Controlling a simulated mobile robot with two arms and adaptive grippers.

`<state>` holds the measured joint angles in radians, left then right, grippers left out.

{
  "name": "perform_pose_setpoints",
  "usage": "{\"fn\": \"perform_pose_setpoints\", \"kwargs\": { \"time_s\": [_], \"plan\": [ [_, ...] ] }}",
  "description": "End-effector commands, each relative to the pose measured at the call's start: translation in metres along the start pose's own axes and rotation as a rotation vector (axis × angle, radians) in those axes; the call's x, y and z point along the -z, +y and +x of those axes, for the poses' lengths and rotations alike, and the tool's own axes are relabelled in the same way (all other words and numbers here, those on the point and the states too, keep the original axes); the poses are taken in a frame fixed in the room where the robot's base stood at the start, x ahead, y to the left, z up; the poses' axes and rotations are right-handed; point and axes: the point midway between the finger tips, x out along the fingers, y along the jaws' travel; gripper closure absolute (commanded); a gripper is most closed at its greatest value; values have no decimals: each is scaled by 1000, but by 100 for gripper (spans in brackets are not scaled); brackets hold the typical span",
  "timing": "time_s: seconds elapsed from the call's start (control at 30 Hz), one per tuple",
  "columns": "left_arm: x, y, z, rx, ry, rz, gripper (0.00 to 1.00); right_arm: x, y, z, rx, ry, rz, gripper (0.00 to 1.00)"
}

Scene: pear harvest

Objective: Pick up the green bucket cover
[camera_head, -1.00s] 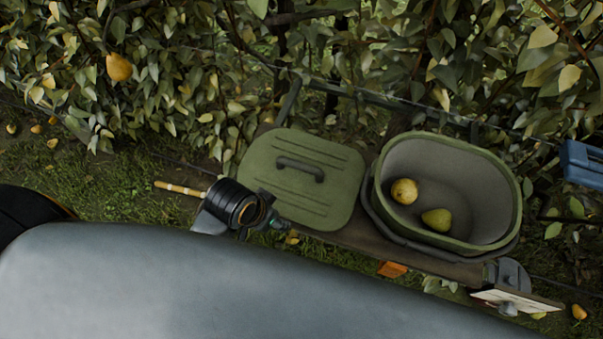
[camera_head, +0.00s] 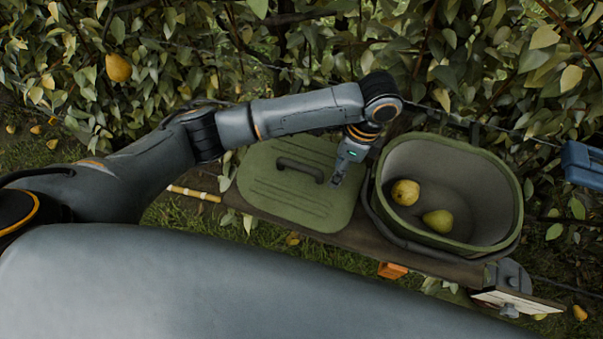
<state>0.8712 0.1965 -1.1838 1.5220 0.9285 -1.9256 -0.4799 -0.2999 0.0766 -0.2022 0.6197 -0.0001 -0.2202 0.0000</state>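The green bucket cover (camera_head: 290,205) lies flat on a dark bench, left of the green bucket (camera_head: 510,215). A dark bar handle (camera_head: 300,169) crosses its top. The open bucket holds two yellow-green pears, one (camera_head: 405,192) upper left and one (camera_head: 437,221) below it. My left arm reaches in from the left, above the cover's far edge. My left gripper (camera_head: 336,180) points down over the cover's right part, just right of the handle and apparently apart from it. Its fingers are too small to tell open or shut. My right gripper is not in view.
The dark bench (camera_head: 355,237) carries cover and bucket. Leafy branches fill the back, with a pear (camera_head: 118,67) hanging at upper left. A blue object (camera_head: 583,165) is at the right edge. An orange block (camera_head: 392,270) is below the bench's front edge.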

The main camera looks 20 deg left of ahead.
Motion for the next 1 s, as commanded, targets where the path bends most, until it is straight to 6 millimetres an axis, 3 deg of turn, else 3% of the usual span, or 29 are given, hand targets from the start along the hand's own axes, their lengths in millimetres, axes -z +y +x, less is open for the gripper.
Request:
{"fn": "perform_pose_setpoints", "kwargs": {
  "time_s": [0.1, 0.23, 0.33, 0.7, 1.0],
  "plan": [
    [-34, -23, -22, -11, -132, 26, 53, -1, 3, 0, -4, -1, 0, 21],
    [-57, -34, -38, -30, -210, 34, 53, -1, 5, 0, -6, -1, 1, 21],
    [-66, -36, -38, -41, -234, 37, 53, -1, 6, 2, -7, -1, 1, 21],
    [-81, -34, 28, -42, -235, 36, 53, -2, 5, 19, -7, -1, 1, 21],
    [-86, -32, 49, -40, -235, 36, 53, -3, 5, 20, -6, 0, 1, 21]
  ]
}}
